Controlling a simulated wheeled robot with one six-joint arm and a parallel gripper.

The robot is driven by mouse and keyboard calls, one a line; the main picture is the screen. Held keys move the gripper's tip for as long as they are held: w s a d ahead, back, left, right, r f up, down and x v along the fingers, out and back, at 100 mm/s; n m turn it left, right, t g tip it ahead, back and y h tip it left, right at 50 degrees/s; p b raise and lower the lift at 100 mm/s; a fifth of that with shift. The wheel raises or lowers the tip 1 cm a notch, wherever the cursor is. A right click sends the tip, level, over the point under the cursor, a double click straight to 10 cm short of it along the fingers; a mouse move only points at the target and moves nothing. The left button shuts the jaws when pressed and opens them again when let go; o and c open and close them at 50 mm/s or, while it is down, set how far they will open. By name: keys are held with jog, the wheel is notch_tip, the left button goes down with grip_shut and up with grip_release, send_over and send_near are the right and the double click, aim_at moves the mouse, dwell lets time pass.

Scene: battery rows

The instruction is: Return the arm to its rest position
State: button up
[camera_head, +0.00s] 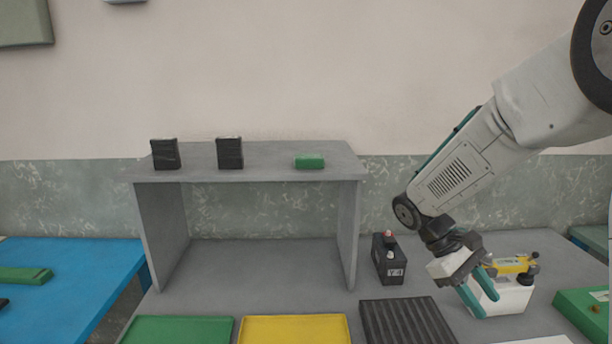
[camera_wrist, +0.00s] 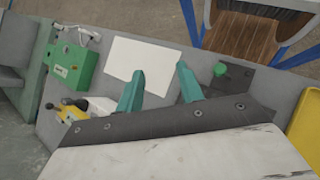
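My gripper (camera_head: 478,297) hangs over the right part of the grey table, at the end of my arm coming from the upper right. In the wrist view its two teal fingers (camera_wrist: 160,88) stand apart with nothing between them, over the table by a white sheet. In the head view the fingers overlap the left side of a white and yellow device (camera_head: 500,298); I cannot tell whether they touch it. The device also shows left of the fingers in the wrist view (camera_wrist: 70,110).
A black battery (camera_head: 390,262) stands left of my gripper. A grey shelf (camera_head: 260,175) holds two black blocks and a green block. Green, yellow and black ribbed trays (camera_head: 408,322) line the front. A green box (camera_head: 582,312) is at right; a chair (camera_wrist: 255,35) shows in the wrist view.

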jog(key=s+a+r+m+t+y, duration=0.3)
jog(key=s+r+t, duration=0.1)
jog(key=s, duration=0.5)
jog(key=s+a+r+m+t+y, duration=0.2)
jog(key=s+r, duration=0.3)
jog(key=s, duration=0.5)
jog(key=shift+a+r+m+t+y, duration=0.25)
jog(key=shift+a+m+t+y, duration=0.15)
jog(key=shift+a+t+y, duration=0.4)
jog(key=shift+d, duration=0.1)
